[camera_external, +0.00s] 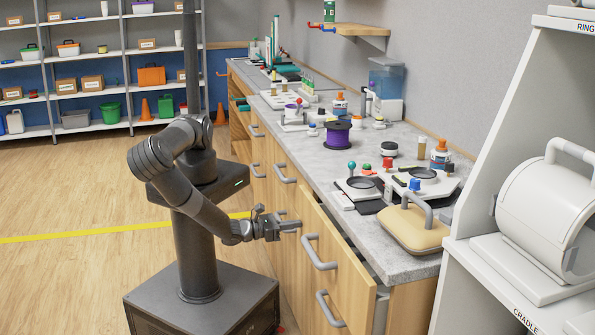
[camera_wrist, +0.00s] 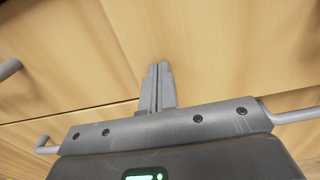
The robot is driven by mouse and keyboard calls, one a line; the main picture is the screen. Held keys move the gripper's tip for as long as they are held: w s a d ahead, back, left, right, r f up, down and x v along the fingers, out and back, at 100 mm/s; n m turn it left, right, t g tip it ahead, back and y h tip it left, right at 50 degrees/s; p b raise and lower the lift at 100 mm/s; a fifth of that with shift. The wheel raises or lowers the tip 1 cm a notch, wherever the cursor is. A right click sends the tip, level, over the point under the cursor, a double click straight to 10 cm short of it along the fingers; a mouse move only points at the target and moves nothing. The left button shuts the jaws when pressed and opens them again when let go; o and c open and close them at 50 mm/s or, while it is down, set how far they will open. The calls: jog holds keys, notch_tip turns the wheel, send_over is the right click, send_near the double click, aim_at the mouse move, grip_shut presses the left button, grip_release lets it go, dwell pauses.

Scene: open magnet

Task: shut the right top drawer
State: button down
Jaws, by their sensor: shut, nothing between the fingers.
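The right top drawer (camera_external: 340,255) is a light wood front with a grey bar handle (camera_external: 318,252). It stands out from the cabinet, with a dark gap showing between its upper edge and the grey counter. My gripper (camera_external: 297,225) is shut and empty at the far left end of this drawer front, beyond its handle. In the wrist view the closed fingers (camera_wrist: 159,68) point at a wood front (camera_wrist: 220,50). I cannot tell whether the fingertips touch it. A grey handle (camera_wrist: 290,116) shows at the right there, partly hidden by the gripper body.
A lower drawer handle (camera_external: 330,308) sits below, and other handles (camera_external: 284,174) lie farther along the cabinet. The counter (camera_external: 400,268) holds a beige handled case (camera_external: 412,230) and several lab items. A white shelf unit (camera_external: 470,225) stands at the right. Floor at the left is clear.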

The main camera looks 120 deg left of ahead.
jog(key=shift+x, duration=2.9)
jog(key=shift+d, duration=0.1)
jog(key=v, duration=1.4)
jog(key=shift+s+d, duration=0.2)
jog(key=shift+s, duration=0.1)
jog(key=shift+r, duration=0.1)
